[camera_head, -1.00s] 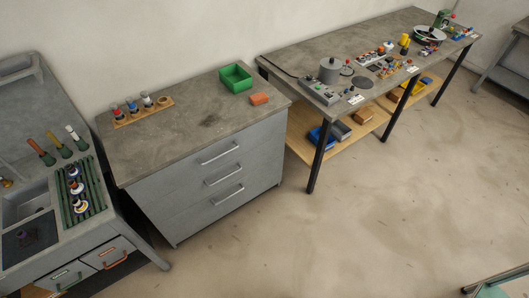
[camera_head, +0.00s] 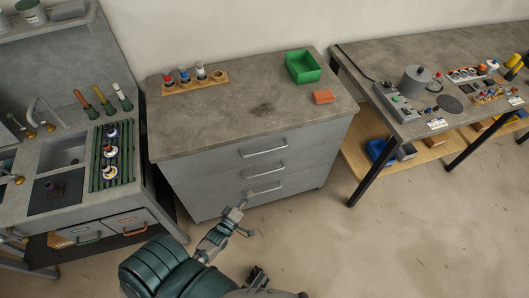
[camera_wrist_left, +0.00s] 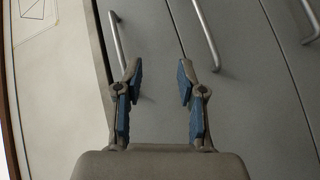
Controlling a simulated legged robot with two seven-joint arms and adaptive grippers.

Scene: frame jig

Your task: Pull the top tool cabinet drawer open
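The grey tool cabinet (camera_head: 205,187) stands in the middle of the head view with three closed drawers. The top drawer's handle (camera_head: 263,149) is a pale horizontal bar just under the worktop. The middle handle (camera_head: 265,170) and bottom handle (camera_head: 266,190) are below it. My left gripper (camera_head: 246,217) is low in front of the cabinet, below the top handle and apart from it. In the left wrist view the gripper (camera_wrist_left: 157,85) is open and empty, its blue-padded fingers facing the drawer fronts and bar handles (camera_wrist_left: 207,36). A dark part at the bottom may be my right gripper; its fingers are unclear.
On the cabinet top are a wooden rack (camera_head: 196,81), a green bin (camera_head: 303,66) and an orange block (camera_head: 323,97). A sink bench (camera_head: 150,206) stands close on the left, a workbench (camera_head: 363,52) on the right.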

